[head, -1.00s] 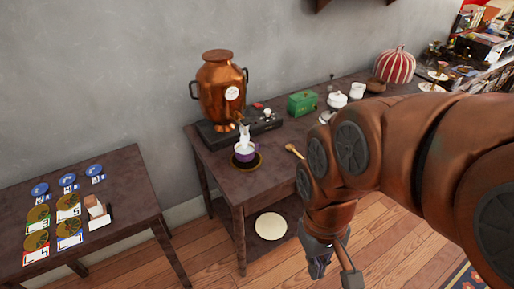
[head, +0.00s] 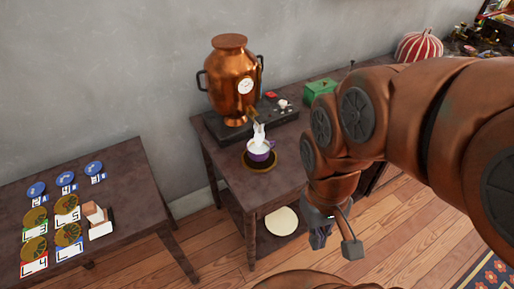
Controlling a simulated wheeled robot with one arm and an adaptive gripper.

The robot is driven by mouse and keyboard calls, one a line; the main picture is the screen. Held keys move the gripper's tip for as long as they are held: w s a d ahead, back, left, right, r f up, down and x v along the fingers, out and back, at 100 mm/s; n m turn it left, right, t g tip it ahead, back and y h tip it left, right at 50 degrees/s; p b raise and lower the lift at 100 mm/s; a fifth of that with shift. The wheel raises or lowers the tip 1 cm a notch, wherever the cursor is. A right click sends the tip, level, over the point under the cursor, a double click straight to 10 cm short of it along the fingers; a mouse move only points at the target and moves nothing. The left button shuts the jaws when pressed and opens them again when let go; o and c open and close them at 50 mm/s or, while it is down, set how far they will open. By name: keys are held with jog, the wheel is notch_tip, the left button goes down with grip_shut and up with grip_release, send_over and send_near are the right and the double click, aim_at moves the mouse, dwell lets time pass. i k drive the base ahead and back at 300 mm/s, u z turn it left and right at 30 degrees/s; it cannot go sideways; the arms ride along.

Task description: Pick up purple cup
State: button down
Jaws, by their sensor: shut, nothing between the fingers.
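The purple cup (head: 262,154) stands upright on a dark round saucer (head: 253,166) near the front left corner of the dark table. White steam or a white figure (head: 260,134) rises from its top; I cannot tell which. My gripper (head: 318,239) hangs pointing down in front of the table, to the right of and below the cup in the picture, apart from it. It is shut and empty, and its fingers are small and partly hidden by my arm.
A copper samovar (head: 232,80) stands on a black base (head: 216,131) behind the cup. A green box (head: 318,90) and a striped red vase (head: 419,47) stand farther right. A low table (head: 120,222) with coasters and cards is at left. A pale plate (head: 282,221) lies on the lower shelf.

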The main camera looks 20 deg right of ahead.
aim_at(262, 150)
jog(key=z, duration=1.45)
jog(key=k, duration=0.85)
jog(key=u, duration=1.55)
jog(key=i, duration=0.95)
jog(key=z, duration=0.05)
